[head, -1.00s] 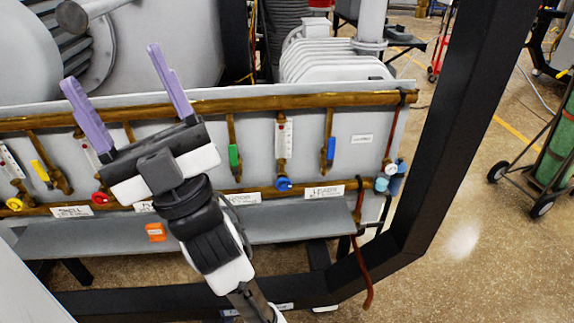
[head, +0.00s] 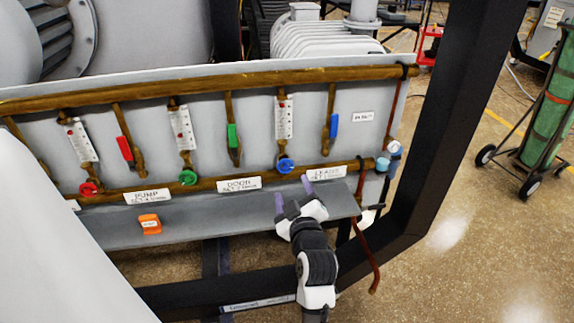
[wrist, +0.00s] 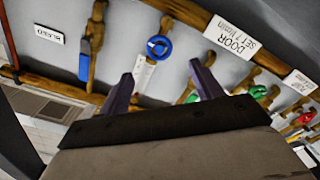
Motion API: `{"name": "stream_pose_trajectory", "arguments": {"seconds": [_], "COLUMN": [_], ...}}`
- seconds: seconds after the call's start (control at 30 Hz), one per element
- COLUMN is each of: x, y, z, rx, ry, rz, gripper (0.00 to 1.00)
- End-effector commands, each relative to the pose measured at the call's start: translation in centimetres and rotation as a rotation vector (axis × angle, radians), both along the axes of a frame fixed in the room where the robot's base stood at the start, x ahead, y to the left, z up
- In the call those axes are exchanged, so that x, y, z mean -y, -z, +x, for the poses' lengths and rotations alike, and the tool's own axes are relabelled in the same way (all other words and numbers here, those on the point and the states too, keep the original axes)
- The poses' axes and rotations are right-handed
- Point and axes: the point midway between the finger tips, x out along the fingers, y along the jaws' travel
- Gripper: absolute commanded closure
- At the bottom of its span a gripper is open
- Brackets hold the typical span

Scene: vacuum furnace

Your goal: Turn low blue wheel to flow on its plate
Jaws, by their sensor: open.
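The low blue wheel (head: 285,166) sits at the foot of a white flow gauge (head: 284,118) on the lower brown pipe; it also shows in the wrist view (wrist: 158,47). A white plate reading DOOR (head: 238,183) is left of the wheel. In the wrist view the same plate (wrist: 229,38) reads "SET 7 l/min". Another plate reading LEADS (head: 325,173) is to its right. My gripper (head: 293,193) is open and empty, its purple fingers just below the wheel in the head view and apart from it. The gauge reading is too small to tell.
A green wheel (head: 188,178) and a red wheel (head: 89,189) sit left along the pipe. A blue lever (head: 333,127) and a green lever (head: 233,136) hang nearby. A grey shelf (head: 200,216) juts out below with an orange block (head: 150,224). A black frame post (head: 455,110) stands at right.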

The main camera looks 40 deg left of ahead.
Motion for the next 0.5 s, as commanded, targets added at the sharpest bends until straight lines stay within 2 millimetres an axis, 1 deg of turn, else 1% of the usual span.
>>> {"name": "stream_pose_trajectory", "arguments": {"seconds": [0.07, 0.3, 0.5], "x": [-1.4, -5.3, -7.4], "y": [-0.4, -0.4, -0.2], "z": [1.2, 4.5, 6.3], "rx": [0.001, 0.001, 0.001], "ry": [-0.001, -0.001, 0.000], "rz": [0.000, 0.000, 0.001], "gripper": [0.35, 0.35, 0.35]}}
